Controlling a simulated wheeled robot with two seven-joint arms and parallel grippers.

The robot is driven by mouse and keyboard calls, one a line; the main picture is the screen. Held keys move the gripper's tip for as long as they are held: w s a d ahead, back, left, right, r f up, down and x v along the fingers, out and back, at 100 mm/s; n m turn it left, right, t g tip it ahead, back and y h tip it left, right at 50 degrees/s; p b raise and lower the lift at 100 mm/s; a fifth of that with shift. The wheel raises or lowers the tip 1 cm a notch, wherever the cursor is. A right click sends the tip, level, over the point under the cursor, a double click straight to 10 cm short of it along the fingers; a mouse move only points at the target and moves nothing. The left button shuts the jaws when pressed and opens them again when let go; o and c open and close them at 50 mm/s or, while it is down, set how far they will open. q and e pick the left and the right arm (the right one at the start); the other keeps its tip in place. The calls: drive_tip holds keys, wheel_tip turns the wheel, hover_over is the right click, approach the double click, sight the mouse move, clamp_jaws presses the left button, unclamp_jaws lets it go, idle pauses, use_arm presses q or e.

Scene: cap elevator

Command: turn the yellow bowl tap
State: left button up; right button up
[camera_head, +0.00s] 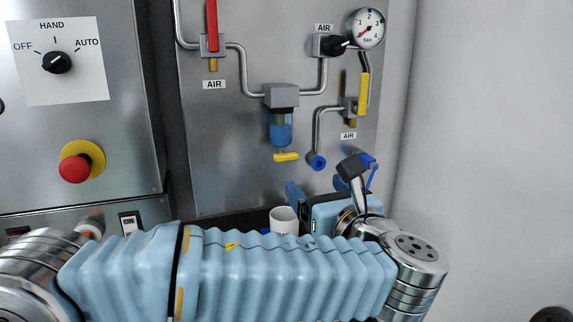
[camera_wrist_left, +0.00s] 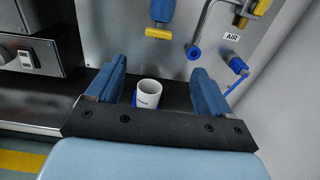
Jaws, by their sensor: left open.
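The yellow bowl tap (camera_head: 286,157) is a small bar under the clear bowl with blue contents (camera_head: 280,129) of the air unit on the steel panel. It also shows in the left wrist view (camera_wrist_left: 187,57), lying crosswise below the bowl. My left gripper (camera_head: 316,187) is open, below and in front of the tap, and apart from it. In the left wrist view its two blue fingers (camera_wrist_left: 158,68) stand wide apart, with nothing held. In the head view my forearm and wrist hide much of the gripper.
A white cup (camera_head: 283,219) stands low at the panel and shows between the fingers (camera_wrist_left: 148,93). A blue pipe end (camera_head: 318,162), a yellow lever (camera_head: 363,90) and a blue fitting with tube (camera_head: 369,160) are to the right. A red emergency button (camera_head: 75,168) is at left.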

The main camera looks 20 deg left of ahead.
sight(288, 156)
use_arm(q)
drive_tip(key=x, duration=0.4)
drive_tip(key=p+x, duration=0.1)
drive_tip(key=x, duration=0.8)
drive_tip(key=shift+w+a+r+p, duration=0.25)
drive_tip(key=shift+r+p, duration=0.05)
drive_tip(key=shift+p, duration=0.05)
drive_tip(key=shift+c, duration=0.3)
drive_tip(key=c, duration=1)
